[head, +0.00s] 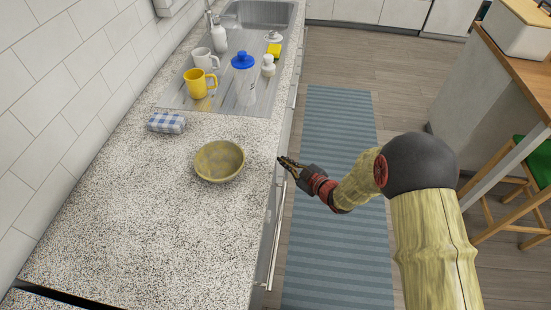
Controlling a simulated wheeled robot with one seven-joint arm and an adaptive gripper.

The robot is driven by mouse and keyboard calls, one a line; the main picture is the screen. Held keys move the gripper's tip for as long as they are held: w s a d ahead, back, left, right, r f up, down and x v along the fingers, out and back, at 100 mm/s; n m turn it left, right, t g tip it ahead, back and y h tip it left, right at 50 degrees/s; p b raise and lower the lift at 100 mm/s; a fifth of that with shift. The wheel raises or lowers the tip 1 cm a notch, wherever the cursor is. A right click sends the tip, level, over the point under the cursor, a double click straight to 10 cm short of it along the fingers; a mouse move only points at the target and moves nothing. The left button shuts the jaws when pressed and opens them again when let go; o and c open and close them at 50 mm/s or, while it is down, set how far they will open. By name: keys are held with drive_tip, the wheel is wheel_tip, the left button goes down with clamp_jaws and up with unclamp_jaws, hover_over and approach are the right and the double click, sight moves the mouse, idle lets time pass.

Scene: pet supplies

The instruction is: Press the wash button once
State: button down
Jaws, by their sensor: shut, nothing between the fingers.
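I cannot make out a wash button in the head view. My gripper (285,162) is shut and empty, with its dark fingertips beside the front edge of the speckled counter (130,235). It points left, toward a yellow-green bowl (219,161) that stands on the counter, apart from the fingertips. A clear container with a blue top (243,62) stands on the drainboard; no button can be told on it.
A yellow mug (199,84), a white mug (205,59), white bottles and a yellow sponge (274,50) crowd the drainboard by the sink (258,13). A checked cloth (166,122) lies near the wall. The near counter is clear. A green-seated stool (540,162) stands right.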

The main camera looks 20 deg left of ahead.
drive_tip(key=shift+s+a, duration=0.1)
drive_tip(key=shift+a, duration=0.35)
idle(0.6)
drive_tip(key=shift+d, duration=0.15)
drive_tip(key=shift+w+d, duration=0.2)
drive_tip(key=shift+d, duration=0.5)
drive_tip(key=shift+w+d, duration=0.2)
drive_tip(key=shift+d, duration=0.6)
drive_tip(key=shift+w+d, duration=0.2)
drive_tip(key=shift+d, duration=0.65)
drive_tip(key=shift+w+d, duration=0.2)
drive_tip(key=shift+d, duration=0.6)
